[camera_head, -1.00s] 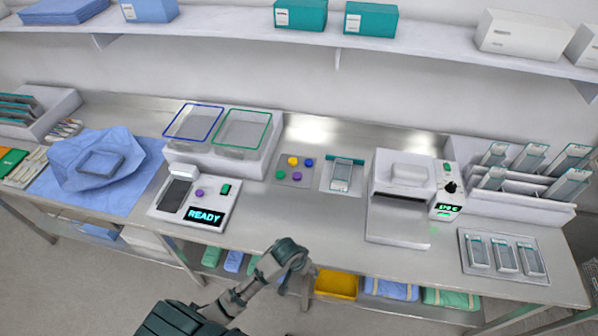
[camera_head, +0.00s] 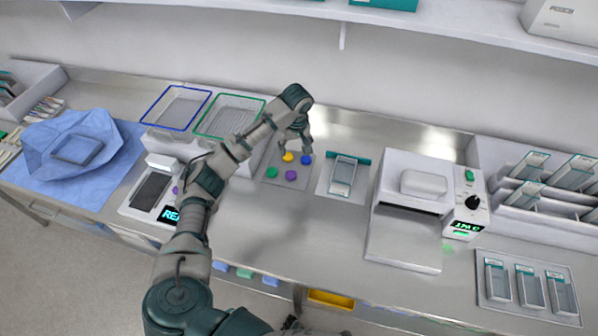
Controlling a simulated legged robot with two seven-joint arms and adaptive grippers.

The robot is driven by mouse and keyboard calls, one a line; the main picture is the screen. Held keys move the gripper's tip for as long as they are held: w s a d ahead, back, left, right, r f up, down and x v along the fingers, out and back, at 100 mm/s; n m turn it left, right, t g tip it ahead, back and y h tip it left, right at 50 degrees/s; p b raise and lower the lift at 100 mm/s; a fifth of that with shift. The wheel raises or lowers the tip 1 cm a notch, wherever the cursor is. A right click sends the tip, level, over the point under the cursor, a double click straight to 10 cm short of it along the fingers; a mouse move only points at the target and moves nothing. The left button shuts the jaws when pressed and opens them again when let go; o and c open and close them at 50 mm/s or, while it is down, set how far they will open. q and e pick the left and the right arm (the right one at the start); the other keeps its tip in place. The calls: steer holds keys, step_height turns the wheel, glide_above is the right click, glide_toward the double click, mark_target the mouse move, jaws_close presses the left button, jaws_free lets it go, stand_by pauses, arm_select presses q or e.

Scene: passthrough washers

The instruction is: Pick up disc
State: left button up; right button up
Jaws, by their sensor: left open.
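Several small coloured discs lie on a grey mat (camera_head: 273,184) on the steel counter: a yellow disc (camera_head: 288,157), a blue disc (camera_head: 306,160), a green disc (camera_head: 271,172) and a purple disc (camera_head: 291,175). My left gripper (camera_head: 297,149) points down, open, at the back of the mat, close to the yellow and blue discs. It holds nothing that I can see. I cannot tell whether its fingers touch a disc. Another purple disc (camera_head: 175,190) sits on the reader at the left, partly hidden by my left arm. My right gripper is not in view.
Blue-rimmed and green-rimmed baskets (camera_head: 177,107) (camera_head: 229,117) stand left of the gripper. A pouch on a small mat (camera_head: 343,173) and a white sealer (camera_head: 407,205) stand to the right. A shelf (camera_head: 430,27) runs above. The counter front is clear.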

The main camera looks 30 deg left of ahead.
arm_select(q)
step_height(320, 180, down, 4)
steer(key=a, duration=0.2)
glide_above(290, 174)
steer(key=d, duration=0.2)
step_height(290, 174, down, 6)
steer(key=shift+a+f, duration=0.15)
steer(key=shift+f, duration=0.05)
steer(key=shift+s+f, duration=0.15)
steer(key=shift+f, duration=0.3)
steer(key=f, duration=0.1)
steer(key=a+f, duration=0.1)
steer(key=f, duration=0.1)
steer(key=a+f, duration=0.1)
steer(key=f, duration=0.1)
steer(key=shift+f, duration=0.2)
steer(key=shift+d+r, duration=0.1)
steer(key=shift+d, duration=0.25)
steer(key=shift+c, duration=1.2)
steer(key=shift+d+r, duration=0.15)
steer(key=shift+d, duration=0.1)
steer(key=c, duration=0.8)
steer(key=shift+a, duration=0.1)
